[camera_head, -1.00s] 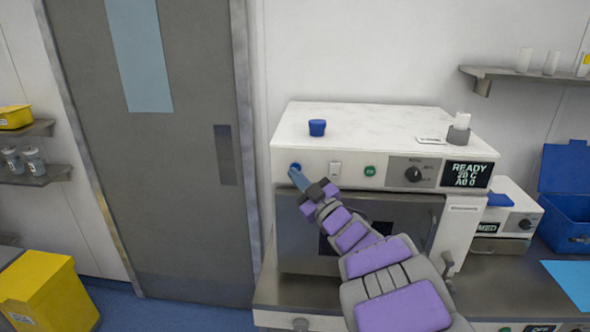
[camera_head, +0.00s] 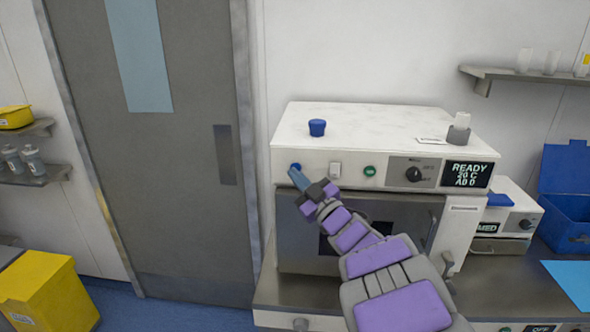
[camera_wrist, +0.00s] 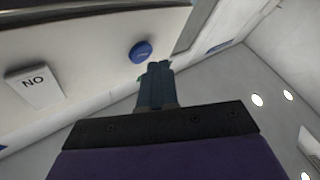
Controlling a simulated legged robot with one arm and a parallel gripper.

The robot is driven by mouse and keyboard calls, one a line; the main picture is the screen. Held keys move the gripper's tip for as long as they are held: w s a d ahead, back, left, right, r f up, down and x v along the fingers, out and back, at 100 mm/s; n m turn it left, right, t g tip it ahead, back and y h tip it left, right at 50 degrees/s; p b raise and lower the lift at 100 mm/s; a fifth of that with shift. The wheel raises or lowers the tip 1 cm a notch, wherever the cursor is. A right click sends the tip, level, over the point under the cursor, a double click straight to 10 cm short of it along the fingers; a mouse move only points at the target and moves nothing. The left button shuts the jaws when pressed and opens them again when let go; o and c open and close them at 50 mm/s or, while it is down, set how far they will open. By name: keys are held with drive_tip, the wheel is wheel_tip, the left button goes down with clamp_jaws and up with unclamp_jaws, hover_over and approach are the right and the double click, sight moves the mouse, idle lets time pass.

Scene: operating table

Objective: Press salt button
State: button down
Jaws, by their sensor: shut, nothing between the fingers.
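The blue round button (camera_head: 295,167) is at the left end of the white machine's front panel. In the wrist view the blue button (camera_wrist: 140,51) sits just beyond my fingertips, with a small label on it too blurred to read. My gripper (camera_head: 293,173) is shut and empty, its blue-grey fingers pointing up at the button from just below. In the wrist view my gripper (camera_wrist: 159,66) shows its fingers together, their tips close under the button. I cannot tell whether they touch it.
The white machine (camera_head: 385,125) also has a white switch (camera_head: 335,170), a green button (camera_head: 369,171), a black knob (camera_head: 413,174) and a display (camera_head: 467,174) reading READY. A blue cap (camera_head: 317,127) stands on top. A grey door (camera_head: 190,220) is at left.

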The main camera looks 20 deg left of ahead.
drive_tip(key=shift+w+r+p, duration=0.1)
drive_tip(key=shift+w+p, duration=0.25)
drive_tip(key=shift+w+a, duration=0.1)
drive_tip(key=shift+w, duration=0.25)
idle(0.8)
drive_tip(key=shift+s, duration=0.75)
drive_tip(key=s, duration=0.1)
drive_tip(key=s+d, duration=0.1)
drive_tip(key=s, duration=0.3)
drive_tip(key=shift+d, duration=0.25)
idle(0.3)
